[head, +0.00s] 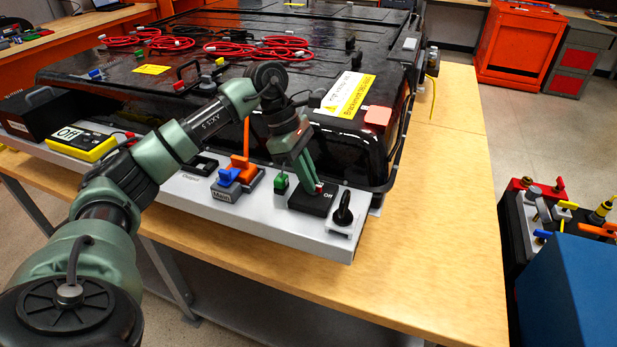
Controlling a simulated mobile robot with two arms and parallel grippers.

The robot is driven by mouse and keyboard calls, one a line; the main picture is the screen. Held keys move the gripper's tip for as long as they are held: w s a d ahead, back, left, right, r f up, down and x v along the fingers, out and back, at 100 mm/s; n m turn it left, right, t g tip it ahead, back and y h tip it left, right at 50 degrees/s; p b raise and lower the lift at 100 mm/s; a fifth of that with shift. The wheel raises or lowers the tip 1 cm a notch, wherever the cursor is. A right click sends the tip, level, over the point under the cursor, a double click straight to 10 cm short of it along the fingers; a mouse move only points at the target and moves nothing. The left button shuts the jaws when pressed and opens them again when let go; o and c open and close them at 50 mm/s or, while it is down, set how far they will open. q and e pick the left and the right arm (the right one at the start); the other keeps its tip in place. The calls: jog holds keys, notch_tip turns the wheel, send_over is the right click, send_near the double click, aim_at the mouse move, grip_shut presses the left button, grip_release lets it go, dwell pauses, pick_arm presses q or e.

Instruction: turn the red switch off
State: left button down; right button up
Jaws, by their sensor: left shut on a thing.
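The red switch (319,187) sits on a black base (312,202) with a white "Off" label, on the light grey panel at the front of the battery pack. Only a small red part of it shows beside my fingers. My left gripper (312,188) reaches down from above and is shut on the red switch. The fingers hide most of the switch, so I cannot tell which way its lever stands. My right gripper is not in view.
Beside the switch stand a green-topped part (281,182), a black knob (343,212) and an orange-and-blue "Main" connector (236,180). A yellow meter (80,142) reading "Off" lies left. The bench (420,270) is clear at right.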

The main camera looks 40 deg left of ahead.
pick_arm(q)
jog(key=c, duration=1.5)
grip_release()
jog(key=b+v, duration=0.1)
jog(key=v, duration=0.6)
jog(key=shift+a+r, duration=0.1)
jog(key=shift+r, duration=0.3)
jog(key=shift+s+f, duration=0.1)
